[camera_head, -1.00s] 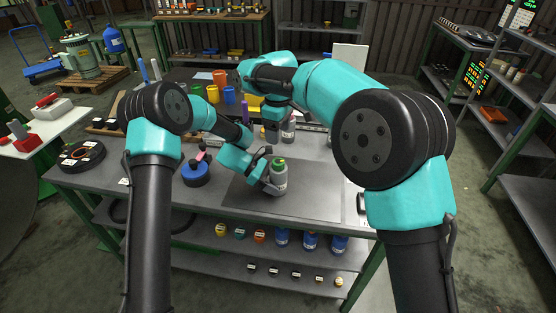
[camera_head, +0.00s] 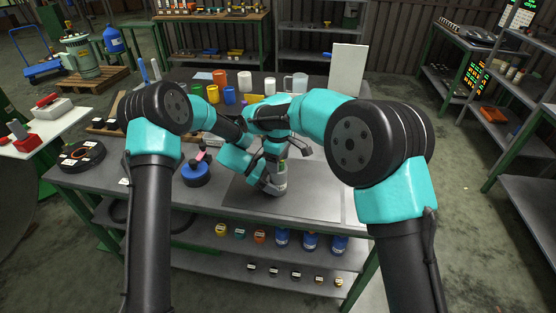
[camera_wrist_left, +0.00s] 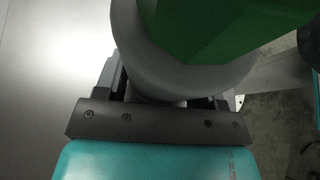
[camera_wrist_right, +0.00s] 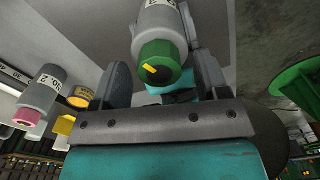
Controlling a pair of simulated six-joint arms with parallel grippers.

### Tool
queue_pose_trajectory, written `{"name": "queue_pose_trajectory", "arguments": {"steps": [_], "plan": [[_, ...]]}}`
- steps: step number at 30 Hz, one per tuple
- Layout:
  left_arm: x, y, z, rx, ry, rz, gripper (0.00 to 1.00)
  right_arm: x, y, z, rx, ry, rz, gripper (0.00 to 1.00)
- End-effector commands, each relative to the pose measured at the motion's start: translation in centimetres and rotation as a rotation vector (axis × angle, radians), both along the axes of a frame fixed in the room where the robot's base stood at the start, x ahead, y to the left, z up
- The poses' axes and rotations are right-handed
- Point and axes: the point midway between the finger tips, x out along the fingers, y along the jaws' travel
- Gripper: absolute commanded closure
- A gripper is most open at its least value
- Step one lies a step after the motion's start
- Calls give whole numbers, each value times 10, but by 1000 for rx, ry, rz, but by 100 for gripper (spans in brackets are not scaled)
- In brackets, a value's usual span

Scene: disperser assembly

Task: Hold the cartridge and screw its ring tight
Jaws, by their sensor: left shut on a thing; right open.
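The cartridge (camera_head: 280,184) is a grey cylinder standing on the dark mat of the bench, with a green ring on top. My left gripper (camera_head: 268,185) is shut on its body from the left. The left wrist view shows the green ring (camera_wrist_left: 220,25) large above the grey cartridge body (camera_wrist_left: 130,50). My right gripper (camera_head: 277,161) is open above the cartridge, pointing down. In the right wrist view the green ring (camera_wrist_right: 163,62), with a yellow mark, lies between the spread fingers. I cannot tell whether they touch it. The right arm partly hides the ring in the head view.
A second grey cartridge (camera_wrist_right: 40,93) with a pink end stands nearby in the right wrist view. A blue round object (camera_head: 196,174) sits left of the mat. Coloured cups (camera_head: 219,80) stand at the bench's back. The mat's right part (camera_head: 318,190) is clear.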

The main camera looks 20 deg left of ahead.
Motion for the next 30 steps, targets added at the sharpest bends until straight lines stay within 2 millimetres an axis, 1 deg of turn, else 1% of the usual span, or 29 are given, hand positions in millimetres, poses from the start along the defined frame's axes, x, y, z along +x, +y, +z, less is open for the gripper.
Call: {"name": "queue_pose_trajectory", "arguments": {"steps": [4, 19, 20, 23, 30], "plan": [[0, 0, 0, 0, 0, 0, 76, 0, 0, 0, 0, 0, 0, 32], [0, 0, 0, 0, 0, 0, 76, 0, 0, 0, 0, 0, 0, 80], [0, 0, 0, 0, 0, 0, 76, 0, 0, 0, 0, 0, 0, 81], [0, 0, 0, 0, 0, 0, 76, 0, 0, 0, 0, 0, -9, 81], [0, 0, 0, 0, 0, 0, 76, 0, 0, 0, -1, 1, -110, 81]]}}
